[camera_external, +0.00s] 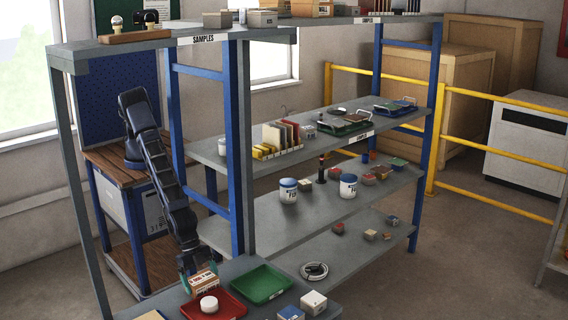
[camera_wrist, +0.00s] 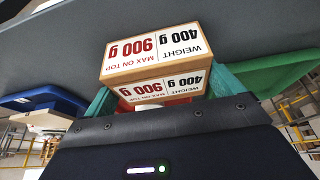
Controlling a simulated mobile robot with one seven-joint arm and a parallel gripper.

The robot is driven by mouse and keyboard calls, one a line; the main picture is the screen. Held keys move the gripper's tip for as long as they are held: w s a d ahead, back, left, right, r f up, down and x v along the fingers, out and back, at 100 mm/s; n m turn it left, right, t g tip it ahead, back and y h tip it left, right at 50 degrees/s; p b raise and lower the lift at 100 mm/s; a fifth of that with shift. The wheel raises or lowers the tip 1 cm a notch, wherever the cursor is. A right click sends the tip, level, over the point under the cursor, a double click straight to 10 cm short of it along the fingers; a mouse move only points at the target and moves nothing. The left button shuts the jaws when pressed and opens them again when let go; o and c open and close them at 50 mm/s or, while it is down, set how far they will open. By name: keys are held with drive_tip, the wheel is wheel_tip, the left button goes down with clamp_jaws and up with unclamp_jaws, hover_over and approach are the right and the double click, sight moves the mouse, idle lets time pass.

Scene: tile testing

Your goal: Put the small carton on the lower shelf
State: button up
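The small carton (camera_external: 203,282) is cream and brown with a printed label. In the wrist view the carton (camera_wrist: 150,52) shows weight labels, "400 g" and "max on top 900 g", upside down. My gripper (camera_external: 200,272) points down at the front grey shelf, and its teal fingers (camera_wrist: 164,90) lie along both sides of the carton, seemingly closed on it. The carton is at the back left of the red tray (camera_external: 232,306); I cannot tell if it touches the surface. The front grey shelf (camera_external: 305,284) is the low one here.
A green tray (camera_external: 262,284) lies right of the red tray, which holds a white round piece (camera_external: 209,304). A blue post (camera_external: 238,160) rises close by my arm. The middle shelf behind holds white and blue tubs (camera_external: 288,190).

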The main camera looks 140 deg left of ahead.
drive_tip(key=shift+o, duration=0.3)
drive_tip(key=shift+r, duration=0.2)
drive_tip(key=v, duration=1.2)
drive_tip(key=shift+w+f+t, duration=0.75)
drive_tip(key=shift+w+f, duration=0.25)
drive_tip(key=shift+f, duration=1.15)
drive_tip(key=shift+w+f+t, duration=0.8)
drive_tip(key=shift+w+f, duration=0.2)
drive_tip(key=shift+f, duration=1.2)
drive_tip(key=shift+w+f+t, duration=0.75)
drive_tip(key=shift+w+f, duration=0.25)
drive_tip(key=shift+f, duration=1.15)
drive_tip(key=c, duration=1.1)
